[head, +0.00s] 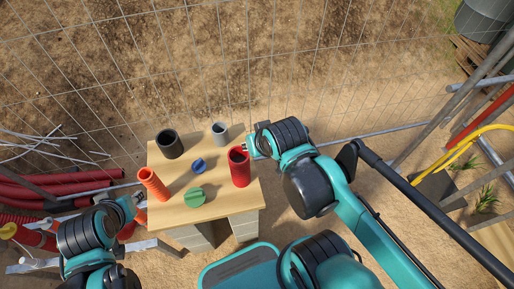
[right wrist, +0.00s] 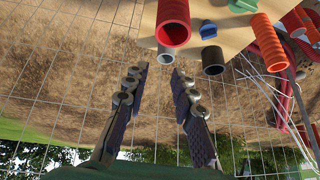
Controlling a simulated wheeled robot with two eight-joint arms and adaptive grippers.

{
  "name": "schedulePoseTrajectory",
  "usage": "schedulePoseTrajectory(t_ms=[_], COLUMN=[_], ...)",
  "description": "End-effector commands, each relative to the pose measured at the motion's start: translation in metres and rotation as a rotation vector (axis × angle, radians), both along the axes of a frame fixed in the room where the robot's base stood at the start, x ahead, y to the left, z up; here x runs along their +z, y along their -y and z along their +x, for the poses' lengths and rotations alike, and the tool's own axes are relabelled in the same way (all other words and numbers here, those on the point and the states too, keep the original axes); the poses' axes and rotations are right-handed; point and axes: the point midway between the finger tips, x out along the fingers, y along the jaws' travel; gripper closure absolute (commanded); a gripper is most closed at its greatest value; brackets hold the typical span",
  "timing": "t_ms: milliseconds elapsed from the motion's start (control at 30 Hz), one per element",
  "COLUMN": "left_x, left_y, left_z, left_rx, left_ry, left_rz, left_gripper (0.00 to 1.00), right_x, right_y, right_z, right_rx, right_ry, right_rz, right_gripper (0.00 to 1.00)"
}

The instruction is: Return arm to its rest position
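My right gripper (head: 251,147) is at the right edge of the wooden table (head: 220,205), close beside the red pipe piece (head: 239,168) in the head view. In the right wrist view its two fingers (right wrist: 159,78) are apart with nothing between them, and the red pipe piece (right wrist: 173,24) is beyond the tips. My left gripper (head: 136,202) is at the table's left side, near the orange corrugated pipe (head: 153,184). It is small and partly hidden by its own wrist, so its opening is unclear.
On the table stand a black pipe (head: 169,144), a grey pipe (head: 220,132), a blue cap (head: 198,165) and a green cap (head: 194,197). A wire fence (head: 280,60) runs behind. Red pipes (head: 60,187) lie at left. Metal and yellow tubes (head: 462,150) are at right.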

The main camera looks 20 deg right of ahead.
Motion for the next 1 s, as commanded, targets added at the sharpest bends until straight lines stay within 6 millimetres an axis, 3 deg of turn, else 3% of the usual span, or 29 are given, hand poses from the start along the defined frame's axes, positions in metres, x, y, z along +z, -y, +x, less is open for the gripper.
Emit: schedulePoseTrajectory(t_ms=[133, 467, 700, 1000], left_x=[0.000, 0.000, -0.030, -0.031], left_y=[0.000, 0.000, 0.000, 0.000], left_z=[0.000, 0.000, 0.000, 0.000], left_rx=[0.000, 0.000, 0.000, 0.000], left_ry=[0.000, 0.000, 0.000, 0.000], left_rz=[0.000, 0.000, 0.000, 0.000], left_gripper=[0.67, 0.67, 0.67, 0.67], right_x=[-0.007, -0.009, -0.038, -0.039], right_y=[0.001, 0.002, 0.001, 0.001], right_z=[-0.014, -0.015, -0.015, -0.015], right_rx=[0.081, 0.097, 0.097, 0.097], right_ry=[0.034, 0.040, 0.039, 0.039], right_rz=[-0.058, -0.070, -0.069, -0.069], right_gripper=[0.74, 0.74, 0.74, 0.74])
